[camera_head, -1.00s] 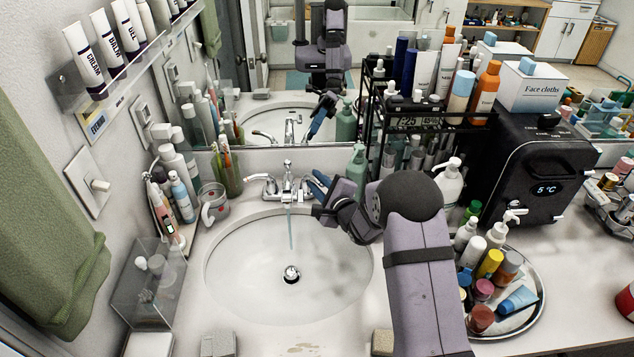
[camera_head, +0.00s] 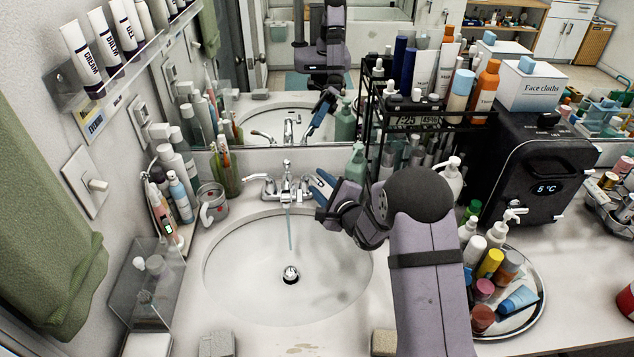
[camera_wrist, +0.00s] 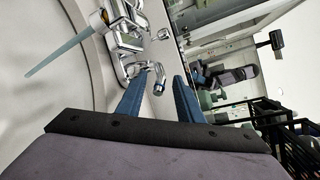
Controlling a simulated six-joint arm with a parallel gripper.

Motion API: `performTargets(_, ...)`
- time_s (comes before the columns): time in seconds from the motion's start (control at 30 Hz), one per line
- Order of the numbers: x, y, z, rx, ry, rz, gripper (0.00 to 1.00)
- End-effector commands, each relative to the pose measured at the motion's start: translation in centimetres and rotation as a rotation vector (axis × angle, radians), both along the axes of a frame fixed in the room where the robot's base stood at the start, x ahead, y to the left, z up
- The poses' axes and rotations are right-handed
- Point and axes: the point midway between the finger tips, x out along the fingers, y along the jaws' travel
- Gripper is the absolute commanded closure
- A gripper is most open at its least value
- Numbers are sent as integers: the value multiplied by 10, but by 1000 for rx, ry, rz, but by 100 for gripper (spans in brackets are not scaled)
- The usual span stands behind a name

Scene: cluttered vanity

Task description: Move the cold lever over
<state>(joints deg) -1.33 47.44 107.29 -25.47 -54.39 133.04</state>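The chrome faucet (camera_head: 287,186) stands behind the sink, with water running from its spout. Its left lever (camera_head: 257,177) points left. The right lever, likely the cold one, is mostly hidden by my gripper (camera_head: 322,187) in the head view. In the wrist view the near lever (camera_wrist: 158,79) shows between the tips of my gripper (camera_wrist: 159,86). The two blue fingers are apart, one on either side of the lever's end. I cannot tell whether either finger touches it. The water stream (camera_wrist: 56,60) shows at the upper left there.
The sink basin (camera_head: 235,275) lies in front of the faucet and is clear. A green pump bottle (camera_head: 355,165) and a black wire rack (camera_head: 425,125) stand close behind my arm. A cup (camera_head: 212,203) stands left of the faucet. The mirror (camera_head: 262,125) is behind.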

Motion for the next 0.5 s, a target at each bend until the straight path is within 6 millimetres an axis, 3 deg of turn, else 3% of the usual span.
performTargets(0.3, -33, -14, 8, 0, -2, -1, 67)
performTargets(0.5, -44, -18, 11, 1, -3, 0, 67)
